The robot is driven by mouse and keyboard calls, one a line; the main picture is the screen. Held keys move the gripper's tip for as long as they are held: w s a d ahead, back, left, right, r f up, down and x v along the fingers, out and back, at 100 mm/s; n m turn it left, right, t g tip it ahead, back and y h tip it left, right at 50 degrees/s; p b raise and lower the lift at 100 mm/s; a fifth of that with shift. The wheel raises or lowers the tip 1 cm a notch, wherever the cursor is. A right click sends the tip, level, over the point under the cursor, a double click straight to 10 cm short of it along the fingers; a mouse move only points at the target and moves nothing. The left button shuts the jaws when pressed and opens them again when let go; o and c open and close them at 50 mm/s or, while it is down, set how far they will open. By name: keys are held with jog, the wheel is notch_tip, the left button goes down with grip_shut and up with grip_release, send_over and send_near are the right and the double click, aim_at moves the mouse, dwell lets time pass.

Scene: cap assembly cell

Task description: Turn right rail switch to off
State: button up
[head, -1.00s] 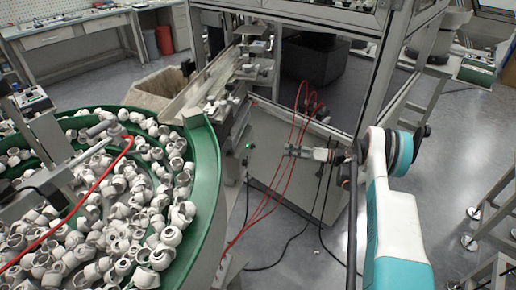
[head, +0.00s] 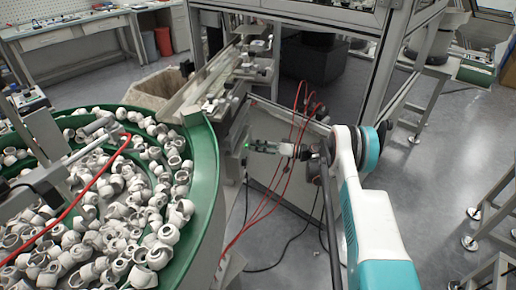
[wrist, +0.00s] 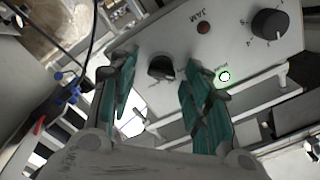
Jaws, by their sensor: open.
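In the wrist view a light grey control panel (wrist: 235,45) faces my gripper (wrist: 159,62). A black rotary switch (wrist: 161,68) on the panel lies in the picture between my two open fingers, near their tips. I see no contact between fingers and switch, and its label is not readable. A larger black dial (wrist: 268,24) with markings sits to the upper right, outside the fingers.
The panel also has a red JAM lamp (wrist: 203,27) and a lit green lamp (wrist: 224,76) close to my right finger. In the head view red hoses (head: 292,150) hang near my gripper. A green-rimmed bowl feeder (head: 207,170) full of white caps stands at left.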

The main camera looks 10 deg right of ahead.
grip_shut()
jog(key=shift+m, duration=0.4)
jog(key=m, duration=0.7)
jog(key=shift+f+m, duration=0.1)
jog(key=shift+m, duration=0.5)
dwell(0.4)
grip_release()
jog(key=shift+w, duration=0.1)
